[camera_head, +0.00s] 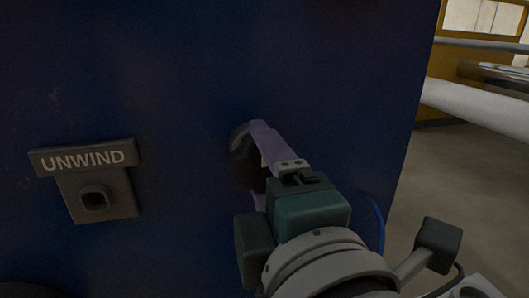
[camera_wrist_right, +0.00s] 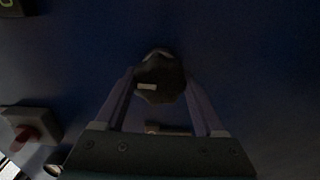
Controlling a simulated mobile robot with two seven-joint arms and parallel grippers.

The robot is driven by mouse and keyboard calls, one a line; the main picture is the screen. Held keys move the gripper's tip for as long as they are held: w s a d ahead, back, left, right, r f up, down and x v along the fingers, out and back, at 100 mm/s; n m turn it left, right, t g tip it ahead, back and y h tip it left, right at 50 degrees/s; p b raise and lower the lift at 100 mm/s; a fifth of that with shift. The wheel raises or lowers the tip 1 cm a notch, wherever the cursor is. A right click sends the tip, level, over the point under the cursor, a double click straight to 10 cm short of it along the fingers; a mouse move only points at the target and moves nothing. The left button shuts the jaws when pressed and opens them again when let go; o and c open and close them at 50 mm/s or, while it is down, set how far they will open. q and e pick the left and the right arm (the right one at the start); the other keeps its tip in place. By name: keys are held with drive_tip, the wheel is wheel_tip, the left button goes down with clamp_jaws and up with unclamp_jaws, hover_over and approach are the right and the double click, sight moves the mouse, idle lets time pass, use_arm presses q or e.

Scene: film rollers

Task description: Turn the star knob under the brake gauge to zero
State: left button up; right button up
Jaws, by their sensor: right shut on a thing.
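The black star knob (camera_wrist_right: 160,80) sits on the dark blue panel, between the two fingers of my right gripper (camera_wrist_right: 160,88) in the right wrist view. It carries a small pale mark. In the head view the knob (camera_head: 241,160) is partly hidden behind the fingers of my right gripper (camera_head: 256,150). The right gripper is shut on the knob. The brake gauge cannot be made out in either view. My left gripper is not in view.
A grey plate labelled UNWIND (camera_head: 84,160) with a square socket is on the panel at left. A grey block with a red part (camera_wrist_right: 28,130) shows at lower left in the wrist view. Pale rollers (camera_head: 480,105) lie beyond the panel's right edge, above open floor.

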idle(0.5)
drive_tip(key=o, duration=1.3)
drive_tip(key=shift+o, duration=0.2)
drive_tip(key=b+v, duration=0.2)
drive_tip(key=v, duration=0.8)
drive_tip(key=shift+b, duration=0.35)
